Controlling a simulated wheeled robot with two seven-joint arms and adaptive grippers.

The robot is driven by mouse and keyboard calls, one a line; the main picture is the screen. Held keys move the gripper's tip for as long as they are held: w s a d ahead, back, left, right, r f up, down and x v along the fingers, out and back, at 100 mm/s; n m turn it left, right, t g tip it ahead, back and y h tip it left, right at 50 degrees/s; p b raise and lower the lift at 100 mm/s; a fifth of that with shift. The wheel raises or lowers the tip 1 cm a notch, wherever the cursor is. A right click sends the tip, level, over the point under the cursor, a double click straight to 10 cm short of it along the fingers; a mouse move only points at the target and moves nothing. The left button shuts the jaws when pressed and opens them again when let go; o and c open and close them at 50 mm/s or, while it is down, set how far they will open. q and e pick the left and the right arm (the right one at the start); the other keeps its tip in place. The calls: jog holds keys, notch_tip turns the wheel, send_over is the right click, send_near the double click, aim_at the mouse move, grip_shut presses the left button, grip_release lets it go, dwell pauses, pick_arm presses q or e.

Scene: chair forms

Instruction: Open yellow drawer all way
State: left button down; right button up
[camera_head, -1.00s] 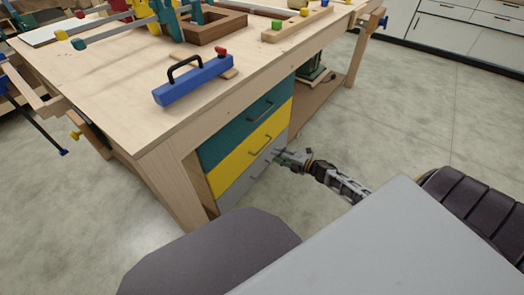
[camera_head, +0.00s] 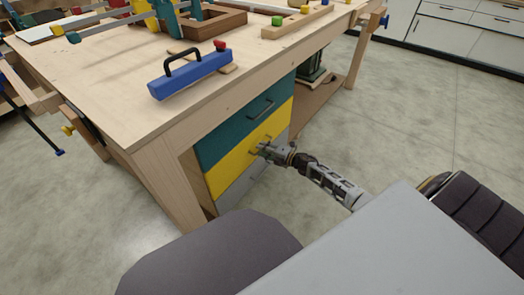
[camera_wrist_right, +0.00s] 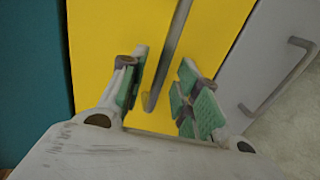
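The yellow drawer (camera_head: 230,173) is the middle of three drawers under the workbench, and its front looks flush with the others. In the right wrist view the yellow front (camera_wrist_right: 105,35) fills the middle, with its grey bar handle (camera_wrist_right: 168,60) between my fingers. My right gripper (camera_head: 262,150) is at the yellow drawer's front in the head view. In the wrist view my right gripper (camera_wrist_right: 165,95) is open, its green-padded fingers on either side of the handle with gaps visible. My left gripper is not in view.
The teal drawer (camera_head: 233,128) is above and the grey drawer (camera_head: 240,182) below, with its own handle (camera_wrist_right: 285,75). The wooden workbench (camera_head: 100,100) carries a blue block with a black handle (camera_head: 190,75). Open floor (camera_head: 430,130) lies to the right.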

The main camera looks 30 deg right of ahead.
jog(key=shift+w+a+f, duration=0.1)
jog(key=shift+w+a, duration=0.15)
jog(key=shift+w, duration=0.3)
grip_shut()
